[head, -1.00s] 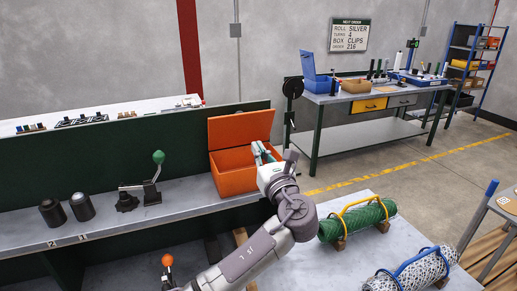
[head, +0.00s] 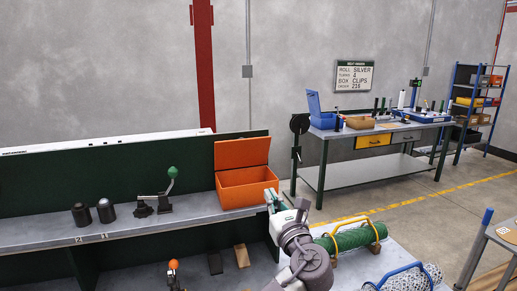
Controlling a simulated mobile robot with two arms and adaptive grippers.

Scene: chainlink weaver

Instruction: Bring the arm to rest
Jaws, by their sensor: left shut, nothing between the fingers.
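My left gripper (head: 271,198) is at the lower middle of the head view, at the right front corner of the open orange box (head: 247,196) in the picture. It is shut, with nothing seen in it. My left arm (head: 304,250) rises from the bottom edge. The orange box stands on the grey bench (head: 130,224) with its lid up; its inside is mostly hidden. My right gripper is not in view.
A green-knobbed lever (head: 170,182) and two dark cylinders (head: 93,214) stand on the bench. A green mesh roll (head: 351,238) and a silver mesh roll (head: 415,280) lie at the lower right. A workbench (head: 375,135) stands behind.

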